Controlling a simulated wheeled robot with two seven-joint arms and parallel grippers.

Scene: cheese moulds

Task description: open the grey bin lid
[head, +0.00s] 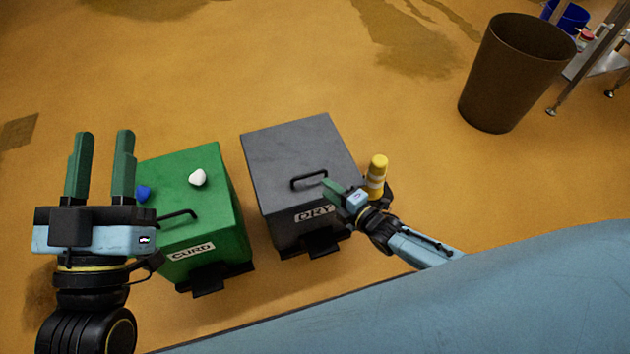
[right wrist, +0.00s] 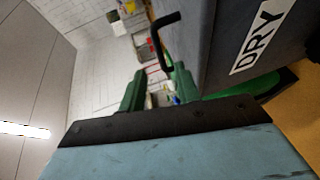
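The grey bin (head: 282,235) labelled DRY stands on the floor in the head view, its lid (head: 290,150) flat and closed. A black handle (head: 309,180) sits on the lid near the front edge. My right gripper (head: 330,187) is at the front right of the lid, close to the handle. In the right wrist view its green fingers (right wrist: 158,88) are apart with nothing seen between them, and the handle (right wrist: 163,42) shows just beyond the fingertips. I cannot tell whether they touch it. My left gripper (head: 98,140) is raised at the left, open and empty.
A green bin (head: 218,240) labelled CURD stands left of the grey one, with a white lump (head: 198,177) and a blue lump (head: 143,193) on its lid. A yellow-and-white object (head: 376,175) is right of the grey bin. A brown bin (head: 510,75) stands far right.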

